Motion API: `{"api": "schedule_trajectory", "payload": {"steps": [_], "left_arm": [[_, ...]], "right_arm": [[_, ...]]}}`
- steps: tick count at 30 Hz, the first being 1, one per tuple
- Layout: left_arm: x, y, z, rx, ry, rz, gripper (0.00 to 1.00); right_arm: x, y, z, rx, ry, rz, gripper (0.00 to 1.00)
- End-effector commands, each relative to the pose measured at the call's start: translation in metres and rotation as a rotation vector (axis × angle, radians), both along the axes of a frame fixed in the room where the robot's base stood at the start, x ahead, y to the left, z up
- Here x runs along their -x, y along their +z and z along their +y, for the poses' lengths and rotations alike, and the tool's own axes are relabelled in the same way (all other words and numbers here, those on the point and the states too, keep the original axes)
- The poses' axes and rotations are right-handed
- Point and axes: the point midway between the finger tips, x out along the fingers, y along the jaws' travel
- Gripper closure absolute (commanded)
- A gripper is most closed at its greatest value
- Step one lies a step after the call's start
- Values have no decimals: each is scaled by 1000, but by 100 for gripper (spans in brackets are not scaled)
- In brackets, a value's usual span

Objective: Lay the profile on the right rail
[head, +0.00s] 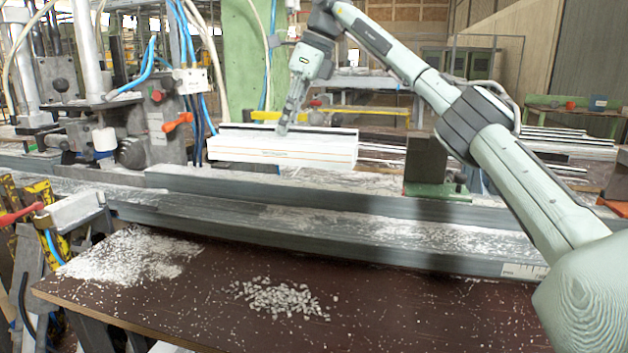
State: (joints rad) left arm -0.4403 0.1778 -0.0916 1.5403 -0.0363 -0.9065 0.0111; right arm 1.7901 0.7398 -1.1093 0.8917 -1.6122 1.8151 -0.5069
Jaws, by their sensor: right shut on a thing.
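The profile (255,151) is a short white bar with a dark top edge, behind the middle of the bench. My right gripper (284,127) reaches down to its top from above and is shut on it. The profile looks level and lies roughly lengthwise along the bench. Its lower edge is close to the back long grey rail (330,195); I cannot tell whether they touch. A second long grey rail surface (230,222) runs in front. Which part is the right rail is not clear. My left gripper is not in view.
A dark block on a green base (437,189) stands on the bench right of the profile. The brown board (200,300) in front carries white chips (282,298).

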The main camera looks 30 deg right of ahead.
Motion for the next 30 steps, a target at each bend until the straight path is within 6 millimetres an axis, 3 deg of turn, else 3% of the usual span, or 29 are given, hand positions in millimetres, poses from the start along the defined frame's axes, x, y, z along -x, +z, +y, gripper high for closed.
{"api": "schedule_trajectory", "payload": {"steps": [4,6,13,20,30], "left_arm": [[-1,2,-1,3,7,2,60],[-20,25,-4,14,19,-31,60],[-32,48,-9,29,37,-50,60],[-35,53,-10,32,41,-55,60],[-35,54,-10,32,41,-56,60]], "right_arm": [[26,-17,-5,1,-1,-2,100],[40,-25,-6,1,-1,-3,100],[76,-46,-10,-1,-2,-3,100],[86,-54,-9,-1,-1,-2,100],[85,-90,-10,-1,-1,-2,100]]}}
